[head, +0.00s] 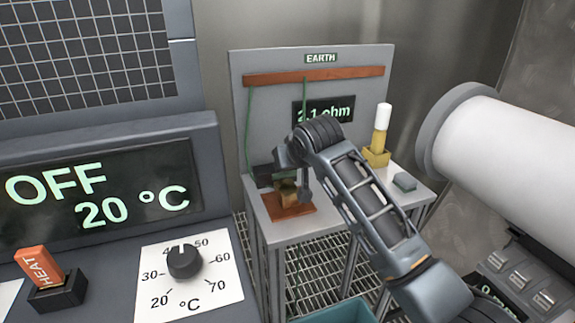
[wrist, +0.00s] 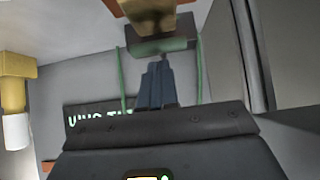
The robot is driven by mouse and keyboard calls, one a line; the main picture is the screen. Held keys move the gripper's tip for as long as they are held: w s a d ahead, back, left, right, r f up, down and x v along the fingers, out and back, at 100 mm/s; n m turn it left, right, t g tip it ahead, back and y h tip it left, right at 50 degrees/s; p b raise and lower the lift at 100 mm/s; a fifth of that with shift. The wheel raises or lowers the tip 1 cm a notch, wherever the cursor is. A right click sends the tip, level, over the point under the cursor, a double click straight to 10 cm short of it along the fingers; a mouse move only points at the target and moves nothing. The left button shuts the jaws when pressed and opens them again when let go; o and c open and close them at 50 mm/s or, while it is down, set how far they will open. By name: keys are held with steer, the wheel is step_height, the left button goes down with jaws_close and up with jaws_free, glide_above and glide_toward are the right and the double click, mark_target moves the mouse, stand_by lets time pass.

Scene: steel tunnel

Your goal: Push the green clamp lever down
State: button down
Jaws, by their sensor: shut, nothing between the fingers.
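The clamp is a small brass block (head: 288,192) on a reddish copper plate (head: 290,207), at the front left of the grey earth table. A dark grey-green block (head: 264,177) beside it may be the green lever; its colour is dull here. In the wrist view, which is upside down, the brass block (wrist: 150,14) and the dark grey-green block (wrist: 160,48) are near the top. My gripper (wrist: 156,66) is shut and empty, its fingertips close to the dark block; I cannot tell whether they touch. In the head view my arm partly hides the clamp and the gripper.
The earth panel has a copper bar (head: 320,76), green cables and a "2.1 ohm" display (head: 335,110). A yellow and white cylinder (head: 381,128) stands in a yellow holder at right. A large white cylinder (head: 510,150) is farther right. The heat console (head: 100,215) fills the left.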

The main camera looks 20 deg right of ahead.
steer(key=w+r+v, duration=0.1)
steer(key=v, duration=1.1)
steer(key=shift+w+r+p, duration=0.25)
steer(key=shift+r+p, duration=0.05)
steer(key=shift+r, duration=0.15)
